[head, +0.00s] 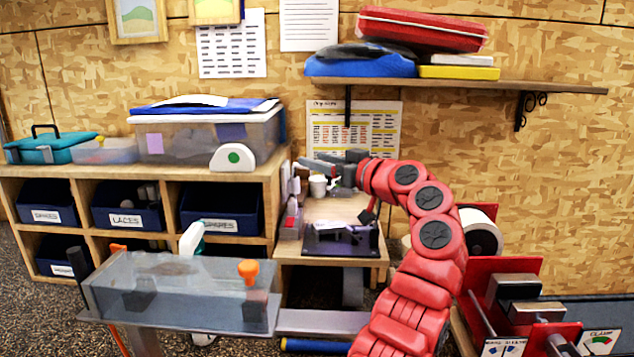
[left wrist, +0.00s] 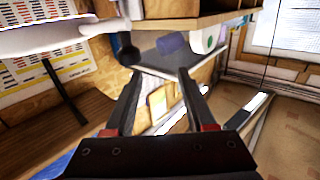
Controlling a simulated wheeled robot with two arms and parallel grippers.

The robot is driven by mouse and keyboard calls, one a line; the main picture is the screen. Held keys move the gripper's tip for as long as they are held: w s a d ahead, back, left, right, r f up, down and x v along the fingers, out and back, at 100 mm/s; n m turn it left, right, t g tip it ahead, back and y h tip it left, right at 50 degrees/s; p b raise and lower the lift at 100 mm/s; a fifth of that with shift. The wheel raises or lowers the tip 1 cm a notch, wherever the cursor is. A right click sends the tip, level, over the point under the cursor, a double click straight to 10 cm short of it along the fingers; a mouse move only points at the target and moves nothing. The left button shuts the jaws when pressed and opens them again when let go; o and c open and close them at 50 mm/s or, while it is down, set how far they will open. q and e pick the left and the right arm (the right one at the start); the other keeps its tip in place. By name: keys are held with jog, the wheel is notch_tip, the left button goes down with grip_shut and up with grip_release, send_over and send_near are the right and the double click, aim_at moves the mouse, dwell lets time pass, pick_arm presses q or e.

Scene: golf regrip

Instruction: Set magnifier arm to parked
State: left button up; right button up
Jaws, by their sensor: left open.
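My left gripper (head: 322,167), at the end of the red arm, is over the small wooden bench by the back wall. In the left wrist view its two fingers (left wrist: 158,92) are apart, with nothing visible between them. A white rounded bar with a dark round knob (left wrist: 128,53) crosses the upper left of that view, just beyond the left finger. It may be the magnifier arm (left wrist: 60,40); I cannot tell for sure. In the head view I cannot clearly pick out the magnifier arm; my gripper and arm cover part of that area. My right gripper is not in view.
A white cup (head: 318,186) and a dark tray (head: 341,243) are on the bench. A cubby shelf (head: 83,176) with blue bins stands left. A wall shelf (head: 455,86) hangs above. A clear box (head: 180,290) is front left; a red clamp station (head: 505,268) is right.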

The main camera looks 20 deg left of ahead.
pick_arm(q)
jog(key=s+d+r+b, duration=0.1)
jog(key=s+d+b, duration=0.1)
jog(key=s, duration=1)
jog(key=shift+d, duration=0.85)
